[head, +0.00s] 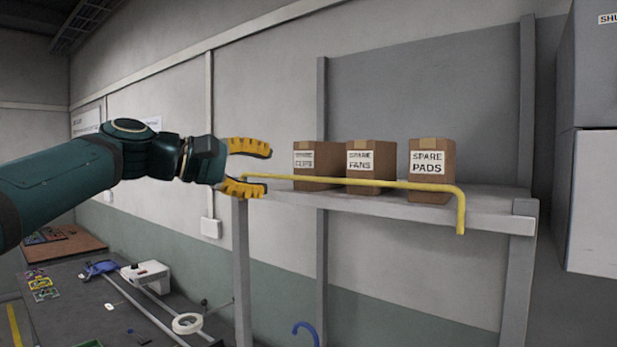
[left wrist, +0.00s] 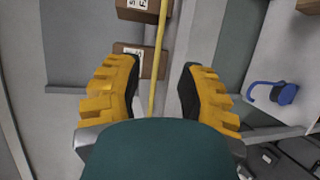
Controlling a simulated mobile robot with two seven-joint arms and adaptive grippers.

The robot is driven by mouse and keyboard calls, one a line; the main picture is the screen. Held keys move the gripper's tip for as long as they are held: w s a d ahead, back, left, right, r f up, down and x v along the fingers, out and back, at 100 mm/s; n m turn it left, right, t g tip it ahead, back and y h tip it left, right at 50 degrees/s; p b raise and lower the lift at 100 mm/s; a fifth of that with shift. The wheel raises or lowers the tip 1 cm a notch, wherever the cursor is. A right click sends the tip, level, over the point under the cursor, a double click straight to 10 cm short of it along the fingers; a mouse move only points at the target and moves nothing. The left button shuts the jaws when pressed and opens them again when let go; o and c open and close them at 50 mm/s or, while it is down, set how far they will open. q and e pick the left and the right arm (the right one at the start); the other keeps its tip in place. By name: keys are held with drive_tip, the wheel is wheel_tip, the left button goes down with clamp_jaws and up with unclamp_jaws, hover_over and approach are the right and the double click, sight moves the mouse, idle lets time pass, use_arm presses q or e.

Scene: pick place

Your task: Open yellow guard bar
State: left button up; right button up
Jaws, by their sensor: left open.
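The yellow guard bar (head: 345,182) runs level across the front of a grey shelf. Its right end bends down at the shelf's right side. My left gripper (head: 262,169) is open at the bar's left end, with one finger above and one near the bar's height. In the left wrist view the bar (left wrist: 158,65) runs lengthwise between the two open yellow fingers (left wrist: 163,92). I see no grip on it, and its near end is hidden behind the gripper body. My right gripper is not in view.
The grey shelf (head: 480,212) carries three brown boxes marked as spares: a left one (head: 318,181), a middle one (head: 371,160) and a right one (head: 433,168). A cluttered bench (head: 75,290) lies at lower left. A grey cabinet (head: 590,200) stands at right.

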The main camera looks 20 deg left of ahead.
sight(311, 179)
use_arm(q)
drive_tip(key=p+x, duration=0.1)
drive_tip(key=x, duration=0.8)
drive_tip(key=shift+w+d+f, duration=0.1)
drive_tip(key=shift+w+d, duration=0.1)
drive_tip(key=shift+w, duration=0.05)
clamp_jaws()
